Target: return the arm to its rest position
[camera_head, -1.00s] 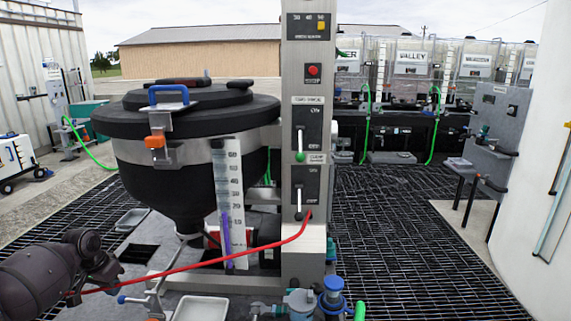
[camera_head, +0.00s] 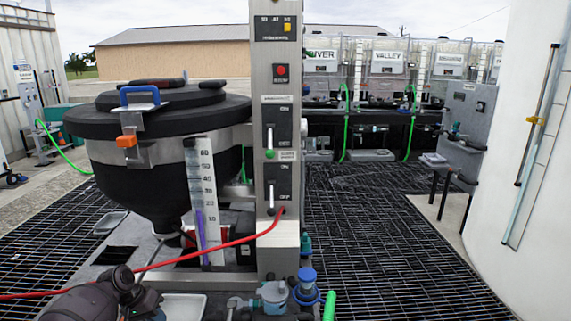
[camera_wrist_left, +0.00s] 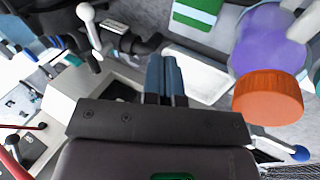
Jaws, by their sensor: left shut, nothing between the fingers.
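My left arm enters the bottom left of the head view, with its gripper (camera_head: 147,303) low in front of the black tank's stand. In the left wrist view the two blue-grey fingers (camera_wrist_left: 163,70) are together and hold nothing. They point over the white tray (camera_wrist_left: 200,78). That tray also shows at the bottom of the head view (camera_head: 183,308). My right gripper is not in view.
A black tank (camera_head: 150,130) with a steel control column (camera_head: 277,150) stands close ahead. A red hose (camera_head: 150,267) runs from the column past my left arm. Blue-capped fittings (camera_head: 307,283) stand at bottom centre. Open grating (camera_head: 380,240) lies to the right.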

